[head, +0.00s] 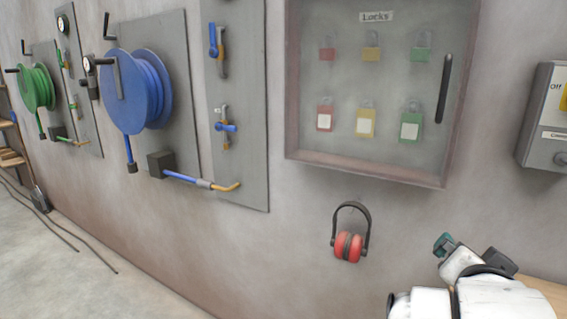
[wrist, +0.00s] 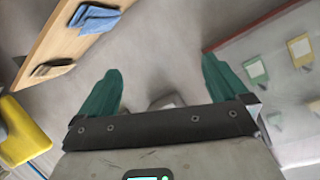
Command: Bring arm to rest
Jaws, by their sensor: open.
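My arm shows at the lower right of the head view, white with dark joints, in front of the wall. A small green part of my gripper (head: 443,243) sticks up there; the rest of it is hidden. In the wrist view my gripper (wrist: 162,85) has its two green fingers wide apart. Nothing is between the fingers except a view of the grey wall or floor beyond.
A glass-fronted lock cabinet (head: 300,158) with several padlocks hangs on the wall, also at right in the wrist view (wrist: 240,55). Red earmuffs (head: 348,246) hang below it. A blue hose reel (head: 128,90) and a switch box (head: 545,120) flank it. A wooden board (wrist: 62,45) holds folded cloths.

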